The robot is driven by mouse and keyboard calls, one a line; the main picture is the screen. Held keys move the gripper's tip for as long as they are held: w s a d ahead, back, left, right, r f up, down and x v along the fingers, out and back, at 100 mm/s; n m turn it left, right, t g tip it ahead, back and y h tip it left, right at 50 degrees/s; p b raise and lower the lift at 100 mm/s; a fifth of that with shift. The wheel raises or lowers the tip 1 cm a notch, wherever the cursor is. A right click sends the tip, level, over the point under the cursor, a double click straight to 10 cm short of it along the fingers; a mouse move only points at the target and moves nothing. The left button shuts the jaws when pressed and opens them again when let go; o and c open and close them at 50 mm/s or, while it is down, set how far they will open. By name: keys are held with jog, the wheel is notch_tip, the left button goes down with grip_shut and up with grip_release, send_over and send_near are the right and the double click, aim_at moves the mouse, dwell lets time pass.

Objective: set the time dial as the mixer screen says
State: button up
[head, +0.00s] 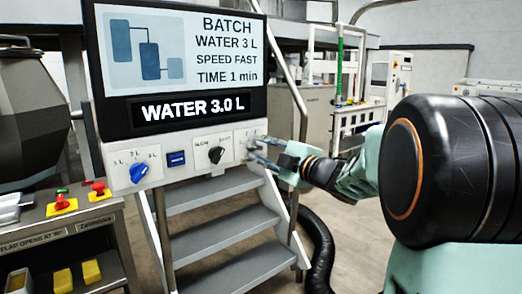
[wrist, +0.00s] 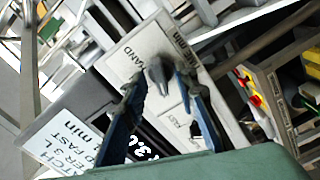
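The mixer screen (head: 180,65) reads batch, water 3 L, speed fast, time 1 min. The strip below it reads WATER 3.0 L. The time dial is a small grey knob (wrist: 160,78) in the wrist view, with "HAND" and "1 min" printed near it. Its pointer direction is hard to tell. In the head view my fingers largely cover it. My gripper (head: 254,148) is at the panel's right end. In the wrist view its two blue-grey fingers (wrist: 162,80) stand apart on either side of the knob; whether they touch it is unclear.
A blue water dial (head: 139,173), a blue button (head: 176,159) and a black speed dial (head: 216,154) sit left of my gripper on the white panel. Grey steps (head: 215,220) stand below. Red and yellow buttons (head: 62,203) are on a console at lower left.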

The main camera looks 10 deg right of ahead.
jog(key=v, duration=1.2)
